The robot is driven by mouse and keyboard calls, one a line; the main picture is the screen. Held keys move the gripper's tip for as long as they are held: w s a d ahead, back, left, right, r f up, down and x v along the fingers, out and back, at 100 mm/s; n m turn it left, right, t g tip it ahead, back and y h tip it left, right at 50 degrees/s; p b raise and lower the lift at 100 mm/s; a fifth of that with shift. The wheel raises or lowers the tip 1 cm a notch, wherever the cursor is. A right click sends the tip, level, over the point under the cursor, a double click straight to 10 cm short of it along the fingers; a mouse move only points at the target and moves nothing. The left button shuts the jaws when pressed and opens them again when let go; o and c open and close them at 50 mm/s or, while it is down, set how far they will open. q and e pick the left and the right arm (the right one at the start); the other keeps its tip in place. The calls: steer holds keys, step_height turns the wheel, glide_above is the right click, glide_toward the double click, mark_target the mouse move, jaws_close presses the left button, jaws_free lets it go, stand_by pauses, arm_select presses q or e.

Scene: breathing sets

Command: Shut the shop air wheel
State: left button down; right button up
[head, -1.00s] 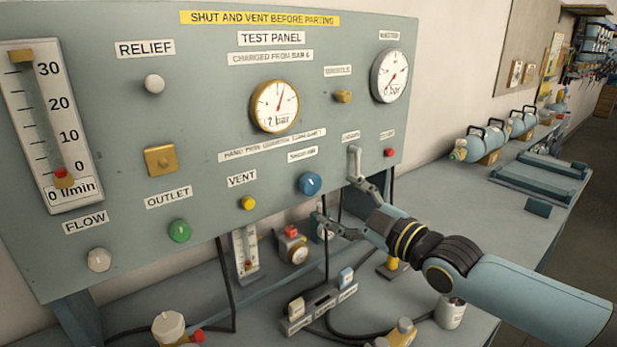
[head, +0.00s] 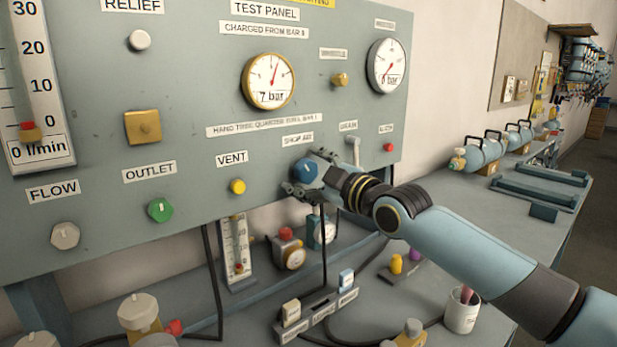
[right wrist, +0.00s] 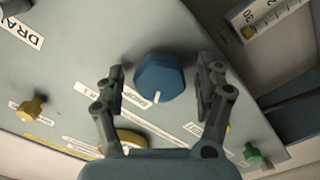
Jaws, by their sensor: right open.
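The shop air wheel is a round blue knob (head: 306,172) on the test panel, under the label SHOP AIR. In the right wrist view the same blue knob (right wrist: 160,78) shows a white pointer mark on its rim. My right gripper (head: 304,174) is at the knob in the head view. In the right wrist view my right gripper (right wrist: 162,90) is open, with one finger on either side of the knob. A gap shows on both sides there. My left gripper is not in view.
The grey test panel (head: 95,100) carries a gauge (head: 269,80) reading about 7 bar, a yellow vent knob (head: 237,186) and a green outlet knob (head: 160,210). A small lever (head: 353,150) is right of the wheel. The bench (head: 440,210) below holds blue cylinders (head: 485,152) at the back.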

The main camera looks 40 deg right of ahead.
steer(key=c, duration=1.2)
steer(key=shift+o, duration=0.2)
steer(key=shift+m, duration=0.3)
steer(key=shift+m+p, duration=0.65)
steer(key=shift+m, duration=2.45)
steer(key=o, duration=1.2)
steer(key=shift+c, duration=0.2)
